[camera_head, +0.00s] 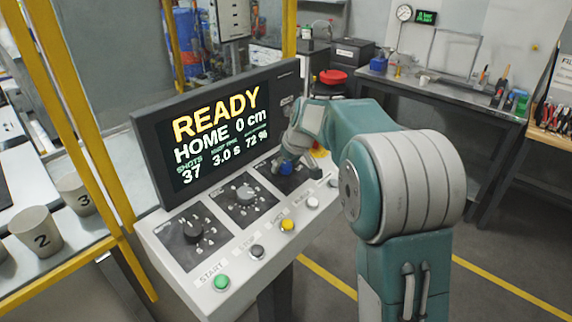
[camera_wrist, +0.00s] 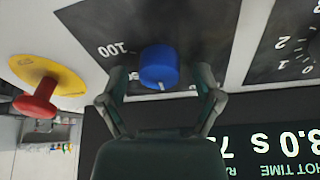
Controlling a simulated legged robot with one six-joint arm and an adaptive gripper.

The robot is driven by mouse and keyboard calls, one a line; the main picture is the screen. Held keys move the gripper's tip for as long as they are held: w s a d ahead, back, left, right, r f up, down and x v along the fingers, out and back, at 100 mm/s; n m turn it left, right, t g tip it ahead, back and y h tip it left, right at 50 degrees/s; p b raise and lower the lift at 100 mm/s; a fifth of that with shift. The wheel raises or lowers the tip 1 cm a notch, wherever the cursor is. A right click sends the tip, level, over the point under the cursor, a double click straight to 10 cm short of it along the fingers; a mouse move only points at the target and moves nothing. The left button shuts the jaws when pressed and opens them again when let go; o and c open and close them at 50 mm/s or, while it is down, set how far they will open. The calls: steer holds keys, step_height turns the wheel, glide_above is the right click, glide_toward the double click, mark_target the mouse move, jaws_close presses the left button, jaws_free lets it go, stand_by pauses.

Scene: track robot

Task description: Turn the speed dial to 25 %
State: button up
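The speed dial is a blue knob (camera_wrist: 158,66) on a dark panel, with an upside-down "100" beside it in the wrist view. A white mark shows on the knob's lower edge there. In the head view the blue knob (camera_head: 287,168) is partly hidden by my gripper (camera_head: 291,160). My gripper (camera_wrist: 160,80) is open in the wrist view, one finger on each side of the knob, with gaps visible. The screen (camera_head: 220,130) reads READY, HOME 0 cm, SHOTS 37, 3.0 s and 72 %.
Two other dials, black (camera_head: 193,231) and grey (camera_head: 245,194), sit left of the blue one. A row of buttons, including green (camera_head: 222,282) and yellow (camera_head: 288,225), runs along the front. A red mushroom button (camera_wrist: 38,102) on a yellow disc stands beside the speed dial.

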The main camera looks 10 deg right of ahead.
steer(key=shift+r, duration=0.1)
steer(key=v, duration=1.1)
steer(key=shift+r, duration=0.35)
steer(key=shift+s, duration=0.1)
steer(key=s+a+r+m+h, duration=0.1)
steer(key=s+a+m, duration=0.1)
steer(key=s, duration=1.5)
steer(key=s+f+m, duration=0.1)
steer(key=s+f, duration=0.2)
steer(key=s, duration=0.4)
steer(key=s+f+m+t+h, duration=0.1)
steer(key=s+f, duration=0.2)
steer(key=s, duration=0.5)
steer(key=shift+f+m, duration=0.35)
steer(key=shift+m, duration=0.05)
